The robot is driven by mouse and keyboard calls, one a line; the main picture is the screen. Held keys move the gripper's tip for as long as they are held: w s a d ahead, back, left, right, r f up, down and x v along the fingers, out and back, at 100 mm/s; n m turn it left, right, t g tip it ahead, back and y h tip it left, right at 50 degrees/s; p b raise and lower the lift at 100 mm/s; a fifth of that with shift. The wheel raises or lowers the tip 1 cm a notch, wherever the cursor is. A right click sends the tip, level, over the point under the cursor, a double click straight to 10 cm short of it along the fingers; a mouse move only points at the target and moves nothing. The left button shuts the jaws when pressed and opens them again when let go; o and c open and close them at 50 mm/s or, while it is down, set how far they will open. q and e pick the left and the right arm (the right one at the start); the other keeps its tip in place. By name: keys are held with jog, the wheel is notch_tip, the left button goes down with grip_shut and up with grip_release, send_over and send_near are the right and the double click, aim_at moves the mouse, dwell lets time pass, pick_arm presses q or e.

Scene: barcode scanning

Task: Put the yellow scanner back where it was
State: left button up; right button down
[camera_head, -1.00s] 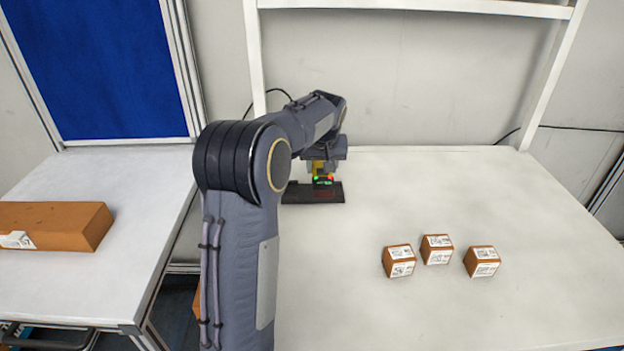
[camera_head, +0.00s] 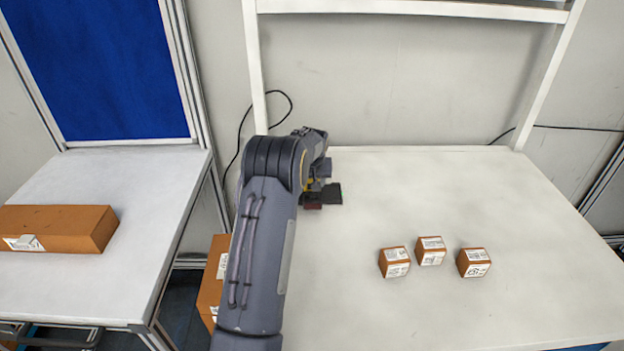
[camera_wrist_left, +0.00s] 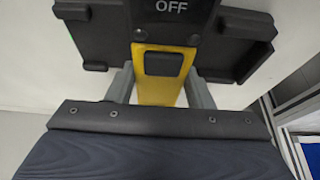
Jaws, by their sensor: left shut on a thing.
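The yellow scanner shows as a yellow handle with a dark head marked OFF in the left wrist view (camera_wrist_left: 158,90). My left gripper (camera_wrist_left: 160,92) is shut on the handle, one grey finger on each side. A black holder (camera_wrist_left: 88,38) lies behind the scanner's dark head in that view; whether the two touch I cannot tell. In the head view, the holder (camera_head: 334,193) is a dark patch at the table's back left. There my left arm hides most of the scanner, with a small yellow piece showing (camera_head: 309,185). My right gripper is out of view.
Three small brown boxes with labels (camera_head: 395,262), (camera_head: 431,250), (camera_head: 474,262) stand on the white table (camera_head: 400,310), right of my arm. A long brown box (camera_head: 60,229) lies on the left table. A white rack frame (camera_head: 255,75) stands behind the table.

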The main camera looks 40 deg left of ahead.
pick_arm(q)
jog(key=o, duration=0.9)
jog(key=shift+f, duration=0.15)
jog(key=shift+c, duration=0.2)
